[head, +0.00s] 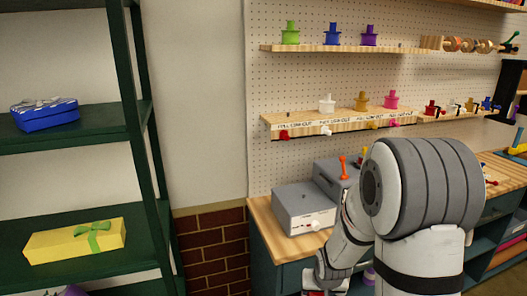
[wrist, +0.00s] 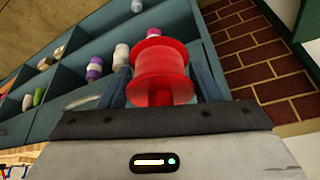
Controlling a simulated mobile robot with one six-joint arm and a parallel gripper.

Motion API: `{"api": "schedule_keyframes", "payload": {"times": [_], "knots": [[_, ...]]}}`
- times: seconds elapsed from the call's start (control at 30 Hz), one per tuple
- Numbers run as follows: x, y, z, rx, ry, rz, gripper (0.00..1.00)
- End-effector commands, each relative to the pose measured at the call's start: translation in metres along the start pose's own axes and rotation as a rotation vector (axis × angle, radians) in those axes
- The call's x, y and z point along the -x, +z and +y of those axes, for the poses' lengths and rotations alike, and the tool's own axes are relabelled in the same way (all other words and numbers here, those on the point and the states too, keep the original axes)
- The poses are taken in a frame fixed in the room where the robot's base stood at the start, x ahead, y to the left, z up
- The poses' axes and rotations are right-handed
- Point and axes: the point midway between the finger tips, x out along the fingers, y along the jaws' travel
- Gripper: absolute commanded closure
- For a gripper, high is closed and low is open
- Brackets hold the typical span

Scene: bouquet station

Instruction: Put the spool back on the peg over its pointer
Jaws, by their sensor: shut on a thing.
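My gripper (wrist: 160,75) is shut on a red spool (wrist: 160,68), which sits between the two fingers in the wrist view. In the head view my gripper is low at the bottom edge, mostly cut off, well below the pegboard shelves. The lower wooden shelf (head: 300,118) carries a white spool (head: 327,104), a gold spool (head: 362,101) and a pink spool (head: 391,99). Along its front edge are a red pointer (head: 285,134), a white pointer (head: 326,131), a gold pointer (head: 373,125) and a pink pointer (head: 394,122). No spool stands above the red pointer; a peg there is too small to make out.
The upper shelf (head: 310,48) holds green (head: 290,33), blue (head: 332,34) and purple (head: 369,36) spools. Grey boxes (head: 300,205) stand on the counter below. A dark green rack (head: 125,100) with wrapped gifts is at left. The wrist view shows cubbies (wrist: 60,75) with several spools.

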Motion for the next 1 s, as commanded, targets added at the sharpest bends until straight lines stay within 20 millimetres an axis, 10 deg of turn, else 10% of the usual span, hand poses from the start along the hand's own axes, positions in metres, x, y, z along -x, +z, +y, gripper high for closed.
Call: {"api": "schedule_keyframes", "payload": {"times": [0.3, 1.0], "knots": [[-0.059, 0.010, -0.011, 0.062, -0.012, 0.003, 0.70], [-0.083, 0.022, -0.006, 0.068, -0.013, -0.002, 0.70]]}}
